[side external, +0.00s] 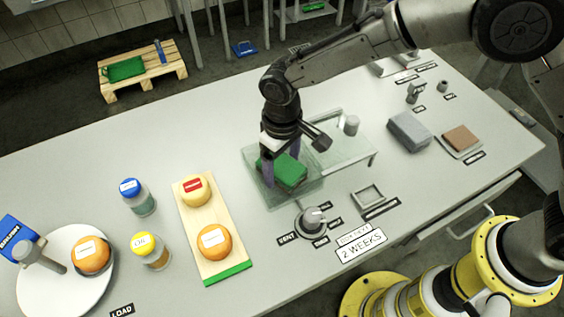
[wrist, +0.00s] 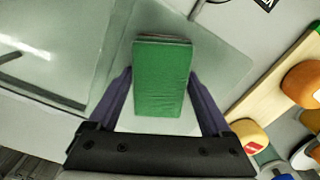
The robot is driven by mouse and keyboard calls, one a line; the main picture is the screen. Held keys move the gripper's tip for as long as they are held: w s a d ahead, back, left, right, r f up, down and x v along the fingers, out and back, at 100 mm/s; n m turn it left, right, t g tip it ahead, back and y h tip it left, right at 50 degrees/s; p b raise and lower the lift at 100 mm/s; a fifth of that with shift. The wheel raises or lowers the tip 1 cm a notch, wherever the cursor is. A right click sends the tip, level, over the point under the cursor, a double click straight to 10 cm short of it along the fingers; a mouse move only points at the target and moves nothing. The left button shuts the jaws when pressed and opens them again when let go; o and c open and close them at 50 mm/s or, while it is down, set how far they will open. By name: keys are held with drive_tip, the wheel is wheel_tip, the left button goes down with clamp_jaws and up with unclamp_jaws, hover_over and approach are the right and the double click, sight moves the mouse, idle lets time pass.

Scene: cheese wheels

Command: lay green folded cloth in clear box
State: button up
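The green folded cloth (side external: 283,171) is inside the clear box (side external: 302,195), in the middle of the table. My gripper (side external: 281,170) points down into the box with one finger on either side of the cloth. In the wrist view, the cloth (wrist: 162,82) lies lengthwise between the two purple fingers (wrist: 161,75), whose tips appear to meet its side edges. The clear box (wrist: 222,70) surrounds it there. Whether the cloth's underside rests on the box floor is hard to tell.
A knob (side external: 312,219) stands in front. A wooden board (side external: 208,232) with two cheese wheels is to the left, beside two jars. A grey block (side external: 409,131) sits further right.

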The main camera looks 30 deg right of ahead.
sight(282, 166)
drive_tip(key=shift+r, duration=0.1)
wheel_tip(282, 166, up, 12)
idle(0.7)
drive_tip(key=shift+r, duration=0.1)
